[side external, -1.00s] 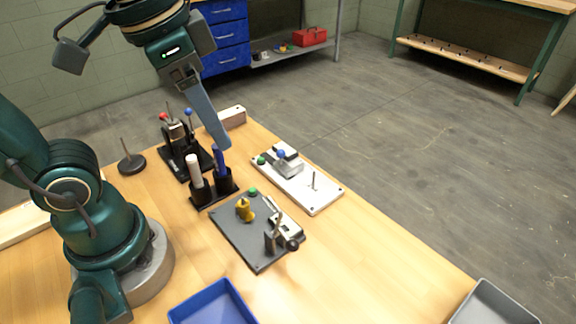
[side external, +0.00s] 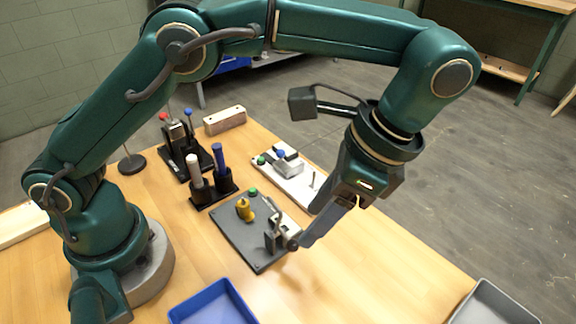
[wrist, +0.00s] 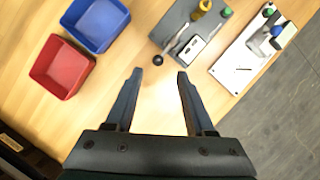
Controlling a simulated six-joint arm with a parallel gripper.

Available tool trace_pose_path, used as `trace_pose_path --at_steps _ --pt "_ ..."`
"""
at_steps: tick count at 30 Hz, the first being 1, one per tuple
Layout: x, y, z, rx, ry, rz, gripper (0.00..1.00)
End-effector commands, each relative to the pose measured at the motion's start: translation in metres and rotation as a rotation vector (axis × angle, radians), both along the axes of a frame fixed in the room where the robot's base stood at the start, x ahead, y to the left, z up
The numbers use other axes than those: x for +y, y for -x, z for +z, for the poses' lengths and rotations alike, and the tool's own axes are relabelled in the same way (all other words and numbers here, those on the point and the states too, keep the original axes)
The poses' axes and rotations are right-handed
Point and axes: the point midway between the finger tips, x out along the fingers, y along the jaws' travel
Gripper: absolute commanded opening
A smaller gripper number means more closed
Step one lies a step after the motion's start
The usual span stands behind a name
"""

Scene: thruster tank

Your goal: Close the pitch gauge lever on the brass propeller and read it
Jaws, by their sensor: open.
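The brass propeller (side external: 244,208) sits on a dark grey plate (side external: 232,236) on the wooden table. It also shows at the top of the wrist view (wrist: 203,8). The gauge lever (wrist: 172,46) ends in a black ball knob (wrist: 158,60) that juts past the plate's edge. A pale gauge box (wrist: 190,49) lies beside it; its reading is too small to make out. My gripper (wrist: 160,73) is open and empty, with the knob just ahead of the gap between its fingertips. In the side view, a finger partly covers the knob's surroundings.
A white plate (wrist: 240,66) with a blue-knobbed fixture lies to the right. A blue tray (wrist: 97,45) and a red tray (wrist: 40,72) stand to the left. A black holder (side external: 222,188) with two upright handles stands behind the grey plate. Bare table lies between my fingers.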

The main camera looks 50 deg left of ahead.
Motion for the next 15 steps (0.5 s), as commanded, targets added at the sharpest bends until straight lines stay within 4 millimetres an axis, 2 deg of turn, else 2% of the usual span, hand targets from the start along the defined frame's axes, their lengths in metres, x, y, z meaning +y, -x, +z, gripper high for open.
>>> trace_pose_path --at_steps 8,15 --pt "0.002 0.006 -0.015 0.008 -0.005 -0.011 0.54" --pt "0.009 0.012 -0.036 0.007 -0.006 -0.01 0.54"
